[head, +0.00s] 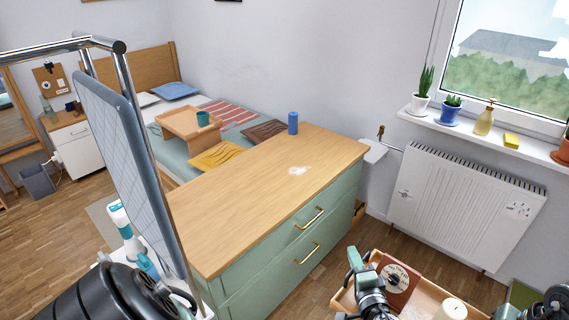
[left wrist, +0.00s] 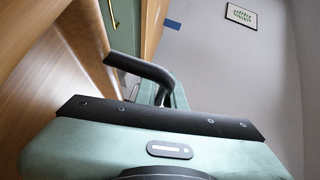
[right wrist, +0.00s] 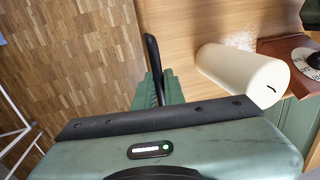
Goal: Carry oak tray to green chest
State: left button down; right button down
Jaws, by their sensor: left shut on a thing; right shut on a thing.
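The oak tray (head: 343,301) is at the bottom right of the head view, in front of the green chest (head: 275,260). It carries a cream candle (head: 452,309) and a brown item with a round dial (head: 400,284). My left gripper (head: 356,262) is shut on the tray's left side. My right gripper (head: 553,300) is at the picture's right edge, shut on the tray's other side. The tray's near part is cut off below.
A radiator (head: 465,208) and windowsill with potted plants stand right. A bed with a small tray table (head: 187,122) lies behind.

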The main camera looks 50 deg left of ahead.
aim_at(271, 173)
jog(key=i+l+u, duration=0.1)
jog(key=i+u, duration=0.2)
jog(key=i, duration=0.85)
jog(key=i+u, duration=0.3)
jog(key=i, duration=0.3)
jog(key=i+l+u, duration=0.15)
jog(key=i+u, duration=0.2)
jog(key=i, duration=0.25)
jog(key=i+u, duration=0.65)
jog(key=i+l+u, duration=0.1)
jog(key=u, duration=1.35)
jog(key=i+l, duration=0.05)
